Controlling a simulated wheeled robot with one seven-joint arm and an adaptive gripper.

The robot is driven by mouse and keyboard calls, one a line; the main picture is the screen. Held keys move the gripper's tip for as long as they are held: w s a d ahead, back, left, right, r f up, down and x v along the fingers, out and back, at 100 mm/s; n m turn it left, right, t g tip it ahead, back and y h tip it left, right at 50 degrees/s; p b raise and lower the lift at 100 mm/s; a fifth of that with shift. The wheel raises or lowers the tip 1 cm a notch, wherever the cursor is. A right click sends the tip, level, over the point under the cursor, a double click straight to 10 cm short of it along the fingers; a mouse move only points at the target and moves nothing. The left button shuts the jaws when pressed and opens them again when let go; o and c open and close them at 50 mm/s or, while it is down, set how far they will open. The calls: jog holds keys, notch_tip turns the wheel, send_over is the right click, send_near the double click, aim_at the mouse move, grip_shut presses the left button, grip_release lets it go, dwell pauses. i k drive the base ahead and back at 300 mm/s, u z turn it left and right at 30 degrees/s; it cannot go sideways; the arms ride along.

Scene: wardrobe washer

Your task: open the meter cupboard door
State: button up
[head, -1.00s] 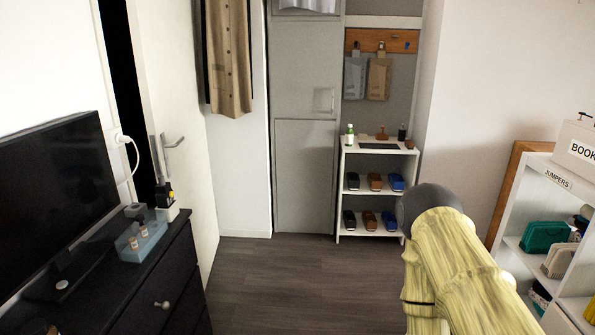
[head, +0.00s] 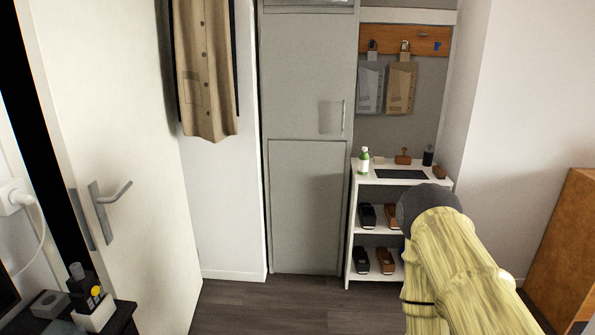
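The grey cupboard door (head: 305,75) stands straight ahead at the back wall and looks shut. It has a small upright bar handle (head: 343,116) near its right edge. A grey lower panel (head: 305,205) sits below it, divided from it by a thin seam, and is also flush. My arm, in a yellow wood-look sleeve with a dark round joint, rises at the lower right, in front of the shoe shelf. My gripper is not visible, so its fingers and hold cannot be seen.
A white shelf (head: 352,230) with shoes and bottles stands right of the cupboard. A white door with a lever handle (head: 112,192) is on the left. A coat (head: 207,70) hangs beside the cupboard. A black dresser (head: 120,318) is at lower left. Dark floor (head: 250,300) ahead is clear.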

aim_at(307, 60)
jog(key=i, duration=2.85)
jog(key=z, duration=0.15)
